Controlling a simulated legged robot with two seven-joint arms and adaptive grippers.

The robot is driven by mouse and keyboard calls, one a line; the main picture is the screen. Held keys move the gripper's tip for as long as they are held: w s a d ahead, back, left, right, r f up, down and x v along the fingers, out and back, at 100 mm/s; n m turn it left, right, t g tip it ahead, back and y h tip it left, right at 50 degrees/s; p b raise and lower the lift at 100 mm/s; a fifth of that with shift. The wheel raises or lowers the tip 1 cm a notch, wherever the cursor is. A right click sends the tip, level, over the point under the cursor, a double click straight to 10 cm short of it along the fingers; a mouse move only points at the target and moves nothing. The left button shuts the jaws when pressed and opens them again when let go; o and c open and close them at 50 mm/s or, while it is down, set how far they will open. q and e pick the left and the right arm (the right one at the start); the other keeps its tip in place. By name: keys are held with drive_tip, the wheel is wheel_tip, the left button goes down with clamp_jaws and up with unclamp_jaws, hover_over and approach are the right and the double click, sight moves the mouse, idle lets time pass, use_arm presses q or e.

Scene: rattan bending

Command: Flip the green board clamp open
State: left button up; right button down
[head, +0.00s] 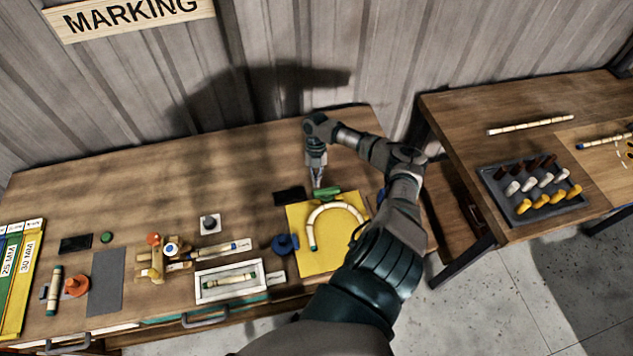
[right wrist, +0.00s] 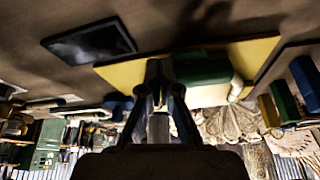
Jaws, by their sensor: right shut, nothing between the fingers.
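The green board clamp (head: 328,192) lies at the top edge of the yellow board (head: 314,262), above a curved rattan piece (head: 336,208) on that board. In the right wrist view the clamp is a dark green block (right wrist: 202,70) against the yellow board (right wrist: 125,74). My right gripper (head: 318,184) points down at the clamp's left end, its fingers together with nothing between them. In the right wrist view the fingertips (right wrist: 161,72) are beside the green block; I cannot tell whether they touch it. My left gripper is out of view.
A dark flat pad (head: 289,196) lies left of the clamp. A blue knob (head: 284,244) sits at the board's left edge. A white tray (head: 206,297) with a rattan piece is further left. My right forearm covers the board's lower right.

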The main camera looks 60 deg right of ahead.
drive_tip(key=v, duration=1.1)
drive_tip(key=shift+f, duration=0.1)
